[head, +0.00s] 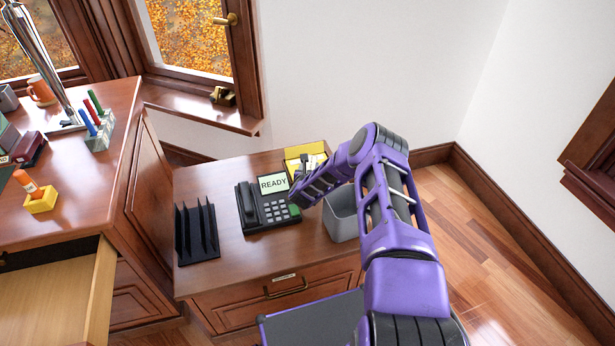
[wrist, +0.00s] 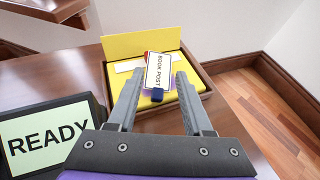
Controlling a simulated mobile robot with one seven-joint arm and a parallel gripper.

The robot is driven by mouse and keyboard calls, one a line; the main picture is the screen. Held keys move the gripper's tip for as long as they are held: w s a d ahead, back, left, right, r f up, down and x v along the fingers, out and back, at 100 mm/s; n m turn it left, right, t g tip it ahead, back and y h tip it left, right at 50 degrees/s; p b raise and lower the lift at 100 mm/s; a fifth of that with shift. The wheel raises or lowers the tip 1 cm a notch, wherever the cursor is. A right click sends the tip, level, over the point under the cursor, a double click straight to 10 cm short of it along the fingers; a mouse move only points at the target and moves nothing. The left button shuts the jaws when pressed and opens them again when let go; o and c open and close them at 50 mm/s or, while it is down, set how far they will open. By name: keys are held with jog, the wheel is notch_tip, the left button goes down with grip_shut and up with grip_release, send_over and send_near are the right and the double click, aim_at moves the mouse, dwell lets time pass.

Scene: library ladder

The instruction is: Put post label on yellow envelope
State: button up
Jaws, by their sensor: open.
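The yellow envelope (wrist: 142,46) lies in a brown wooden tray (wrist: 205,83), with a yellow part standing up at the back. It also shows in the head view (head: 306,149), partly behind my arm. A white label reading "BOOK POST" (wrist: 158,72) appears over the yellow surface, with red at its top left and a dark blue piece at its lower end. I cannot tell whether the label touches the envelope. My gripper (wrist: 159,76) is open, with one finger on each side of the label in the wrist view. The fingers cover part of the yellow surface.
A black desk phone (head: 267,205) with a "READY" screen (head: 273,184) stands left of the tray. A black rack (head: 197,232) is further left, and a grey bin (head: 342,217) stands near my arm. An open drawer (head: 60,295) juts out at lower left.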

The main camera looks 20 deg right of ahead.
jog(key=p+v, duration=0.2)
jog(key=v, duration=0.9)
jog(key=shift+s, duration=0.25)
jog(key=shift+a+r, duration=0.1)
